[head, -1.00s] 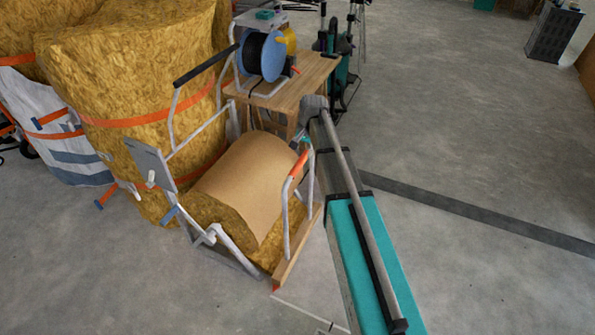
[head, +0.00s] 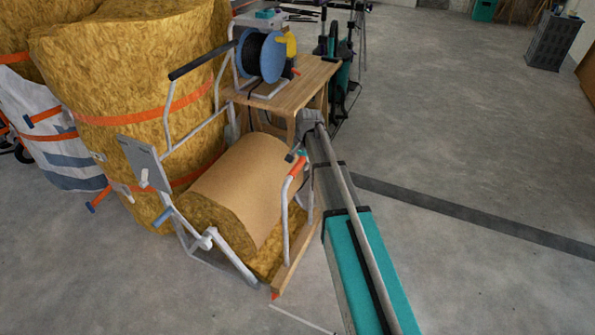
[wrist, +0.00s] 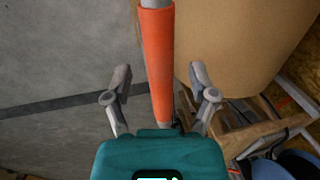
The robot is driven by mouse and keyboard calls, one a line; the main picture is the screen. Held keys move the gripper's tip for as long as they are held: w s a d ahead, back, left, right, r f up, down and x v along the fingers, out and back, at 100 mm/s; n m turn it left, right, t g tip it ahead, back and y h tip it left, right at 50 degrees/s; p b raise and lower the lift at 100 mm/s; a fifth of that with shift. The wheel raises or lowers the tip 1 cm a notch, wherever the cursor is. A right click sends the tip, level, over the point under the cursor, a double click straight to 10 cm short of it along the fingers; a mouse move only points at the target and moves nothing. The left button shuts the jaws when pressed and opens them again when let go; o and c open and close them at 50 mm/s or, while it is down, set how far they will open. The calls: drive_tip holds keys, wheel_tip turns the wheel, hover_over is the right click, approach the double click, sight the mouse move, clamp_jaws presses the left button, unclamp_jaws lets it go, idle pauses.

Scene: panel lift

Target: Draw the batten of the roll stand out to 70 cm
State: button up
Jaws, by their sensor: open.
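The roll stand is a white tube frame (head: 222,262) holding a thick roll (head: 235,190) of brown-faced yellow insulation. A wooden strip with a red tip, seemingly the batten (head: 294,262), runs along the stand's right foot. An orange sleeve (head: 297,166) covers the top of the stand's right-hand tube. My gripper (head: 298,153) is at this sleeve, partly hidden behind the tube and my arm. In the wrist view my gripper (wrist: 160,76) is open, with the orange sleeve (wrist: 158,60) between its spread fingers and clear space on both sides.
A wooden table (head: 285,88) with a blue cable reel (head: 262,56) stands behind the roll. Large insulation rolls (head: 130,90) crowd the left. A dark strip (head: 470,215) crosses the floor. The concrete floor at right is free, with a grey box (head: 553,40) far back.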

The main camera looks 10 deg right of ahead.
drive_tip(key=shift+w+a+f+b, duration=0.15)
drive_tip(key=shift+f+b, duration=0.45)
drive_tip(key=shift+f, duration=0.3)
clamp_jaws()
